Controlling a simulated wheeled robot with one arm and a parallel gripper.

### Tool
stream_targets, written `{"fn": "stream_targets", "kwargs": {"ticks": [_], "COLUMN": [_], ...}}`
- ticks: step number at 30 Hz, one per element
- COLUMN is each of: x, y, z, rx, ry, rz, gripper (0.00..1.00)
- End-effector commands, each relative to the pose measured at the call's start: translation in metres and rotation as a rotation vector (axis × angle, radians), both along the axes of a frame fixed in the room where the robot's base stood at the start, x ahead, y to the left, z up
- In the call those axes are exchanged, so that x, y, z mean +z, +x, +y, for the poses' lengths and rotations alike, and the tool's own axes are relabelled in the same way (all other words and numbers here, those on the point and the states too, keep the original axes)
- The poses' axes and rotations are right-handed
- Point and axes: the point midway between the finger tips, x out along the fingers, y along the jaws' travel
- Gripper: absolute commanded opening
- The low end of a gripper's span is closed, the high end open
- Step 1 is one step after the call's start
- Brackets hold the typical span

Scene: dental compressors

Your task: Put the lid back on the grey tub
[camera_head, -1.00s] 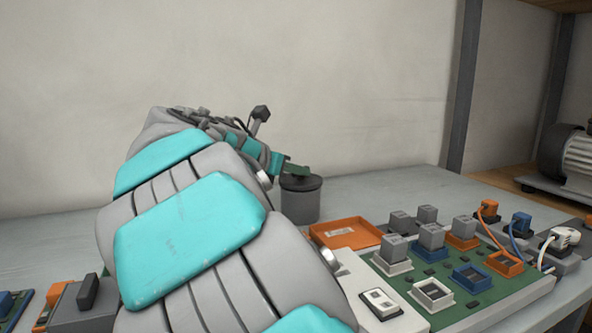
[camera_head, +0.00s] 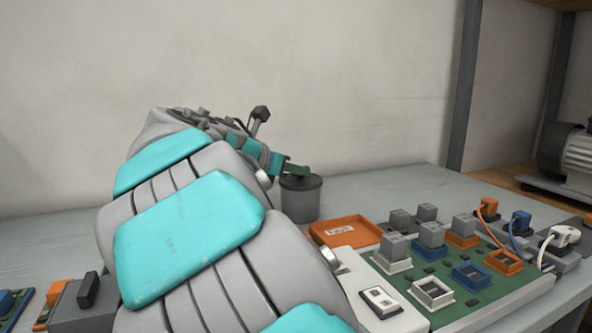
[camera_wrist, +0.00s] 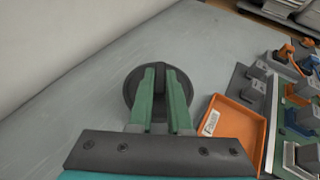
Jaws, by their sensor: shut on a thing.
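The grey tub (camera_head: 300,204) stands on the bench near the wall, right of my arm in the head view. Its round dark grey lid (camera_wrist: 160,92) shows from above in the wrist view, with a raised bar grip across its middle. My gripper (camera_head: 296,169) has green fingers and is shut on that bar, one finger on each side, as the wrist view (camera_wrist: 161,72) shows. The lid is at the tub's top, looking level and roughly centred. I cannot tell whether it is fully seated. The lid hides the tub's opening.
An orange tray (camera_head: 345,231) with a label lies just right of the tub. A green board (camera_head: 455,285) with grey blocks, coloured frames and plugs with cables is further right. The bench (camera_wrist: 80,110) left of the tub is clear in the wrist view.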

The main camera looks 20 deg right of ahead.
Motion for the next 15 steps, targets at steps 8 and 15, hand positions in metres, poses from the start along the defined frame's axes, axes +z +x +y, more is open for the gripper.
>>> {"fn": "stream_targets", "kwargs": {"ticks": [8, 15], "x": [0.0000, 0.0000], "y": [0.0000, 0.0000], "z": [-0.0001, -0.0001], "rx": [0.000, 0.000], "ry": [0.000, 0.000], "rz": [0.000, 0.000], "gripper": [0.38, 0.52]}}
